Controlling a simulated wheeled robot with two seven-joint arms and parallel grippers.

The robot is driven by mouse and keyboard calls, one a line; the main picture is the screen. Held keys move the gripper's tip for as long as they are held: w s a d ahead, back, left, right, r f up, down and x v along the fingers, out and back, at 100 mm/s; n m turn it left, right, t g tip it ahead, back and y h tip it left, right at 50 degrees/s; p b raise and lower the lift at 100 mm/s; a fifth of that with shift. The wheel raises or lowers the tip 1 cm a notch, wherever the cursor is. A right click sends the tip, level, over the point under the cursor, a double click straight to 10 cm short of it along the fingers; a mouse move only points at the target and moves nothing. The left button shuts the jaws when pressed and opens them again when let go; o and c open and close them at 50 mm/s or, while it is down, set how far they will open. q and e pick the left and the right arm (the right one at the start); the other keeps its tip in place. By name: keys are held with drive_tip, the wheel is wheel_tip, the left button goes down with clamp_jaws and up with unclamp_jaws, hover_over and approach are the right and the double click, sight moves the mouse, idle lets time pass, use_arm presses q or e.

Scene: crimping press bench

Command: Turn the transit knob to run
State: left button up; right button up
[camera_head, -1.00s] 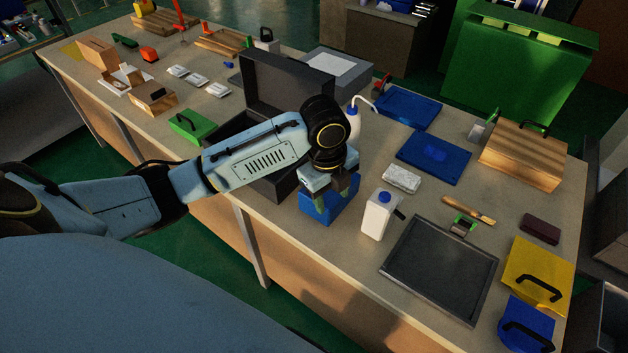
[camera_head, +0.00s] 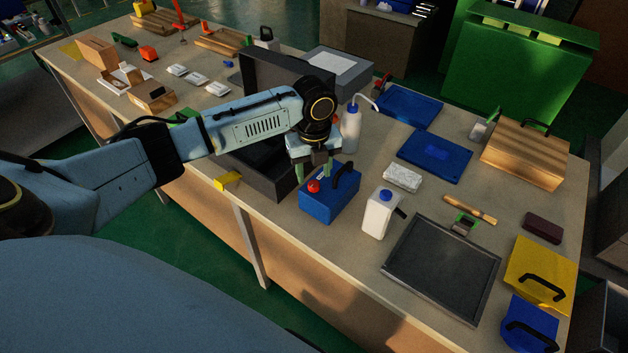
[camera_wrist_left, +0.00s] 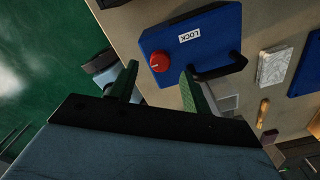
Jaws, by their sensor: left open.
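A blue box (camera_head: 335,205) with a black handle (camera_head: 346,174) stands on the bench. The red transit knob (camera_head: 313,186) is on its top, near the left corner. In the left wrist view the knob (camera_wrist_left: 160,62) is a round red disc, and a white label (camera_wrist_left: 189,35) beside it reads LOCK. I cannot make out a clear pointer on the knob. My left gripper (camera_head: 314,173) is open and empty, its green fingers pointing down just above the box, near the knob and apart from it. In the wrist view the knob shows between the fingertips (camera_wrist_left: 160,76). My right gripper is not in view.
An open black case (camera_head: 265,165) stands behind and left of the box. A white jug (camera_head: 377,217) is close on its right, a white squeeze bottle (camera_head: 350,130) behind. A dark tray (camera_head: 440,268) lies to the right. A yellow piece (camera_head: 228,180) is near the front edge.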

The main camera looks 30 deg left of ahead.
sight(314, 184)
use_arm(q)
drive_tip(key=shift+f, duration=1.75)
drive_tip(key=c, duration=1)
drive_tip(key=shift+r+n+p, duration=0.15)
drive_tip(key=shift+n+p, duration=0.25)
drive_tip(key=shift+p, duration=0.25)
drive_tip(key=n+p, duration=0.6)
drive_tip(key=p, duration=0.1)
drive_tip(key=shift+r+n+p, duration=0.1)
drive_tip(key=shift+n+p, duration=0.25)
drive_tip(key=shift+n, duration=0.05)
drive_tip(key=n+p, duration=0.3)
drive_tip(key=n, duration=0.2)
drive_tip(key=shift+d+p, duration=0.1)
drive_tip(key=shift+p, duration=0.3)
drive_tip(key=n+p, duration=0.2)
drive_tip(key=n, duration=0.3)
drive_tip(key=shift+f+n, duration=0.2)
drive_tip(key=shift+n, duration=0.1)
